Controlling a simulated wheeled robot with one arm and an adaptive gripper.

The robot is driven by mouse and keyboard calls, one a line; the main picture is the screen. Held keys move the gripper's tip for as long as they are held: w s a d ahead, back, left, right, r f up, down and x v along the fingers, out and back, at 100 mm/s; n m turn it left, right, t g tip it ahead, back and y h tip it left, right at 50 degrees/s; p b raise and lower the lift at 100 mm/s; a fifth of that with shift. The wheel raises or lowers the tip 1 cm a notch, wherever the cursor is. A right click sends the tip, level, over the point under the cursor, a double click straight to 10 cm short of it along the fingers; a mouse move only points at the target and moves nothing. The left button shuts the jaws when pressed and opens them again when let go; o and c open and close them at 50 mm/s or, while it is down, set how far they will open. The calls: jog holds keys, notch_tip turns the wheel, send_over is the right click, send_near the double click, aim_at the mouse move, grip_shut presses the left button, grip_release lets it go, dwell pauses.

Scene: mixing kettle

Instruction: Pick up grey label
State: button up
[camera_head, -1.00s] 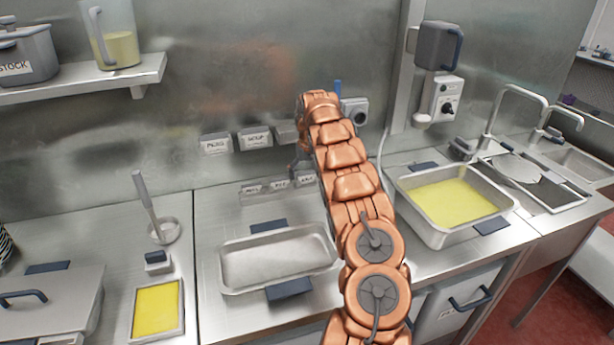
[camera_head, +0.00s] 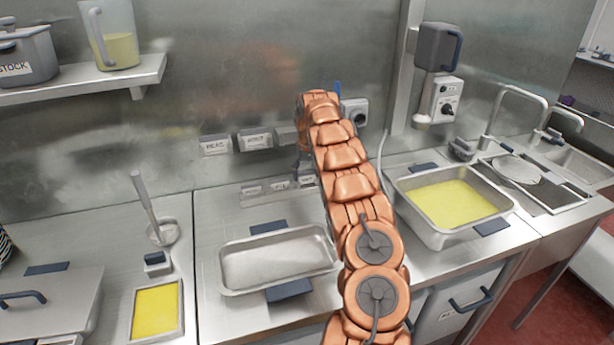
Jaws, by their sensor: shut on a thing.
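My gripper (camera_head: 302,163) is small and mostly hidden behind my copper-coloured arm, low in front of the back wall. It is shut on a small grey label (camera_head: 307,180), the rightmost in a low metal holder (camera_head: 260,198) at the back of the counter. The fingertips are too small and covered to show the exact contact. Two more small labels, a left one (camera_head: 252,189) and a middle one (camera_head: 280,185), stand in the same holder to the left. Their writing is too small to read.
Labelled grey boxes (camera_head: 216,145) are on the wall above the holder. An empty metal tray (camera_head: 232,288) lies in front. A deep pan of yellow liquid (camera_head: 431,236) stands right of my arm, and a small yellow tray (camera_head: 131,322) is at left.

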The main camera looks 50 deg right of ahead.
aim_at(306, 175)
jog(key=shift+r+b, duration=0.75)
jog(key=shift+r, duration=0.75)
jog(key=shift+s+a+r, duration=0.1)
jog(key=shift+s+a, duration=0.05)
jog(key=shift+s, duration=0.05)
jog(key=shift+s+a+b, duration=0.15)
jog(key=shift+b, duration=0.15)
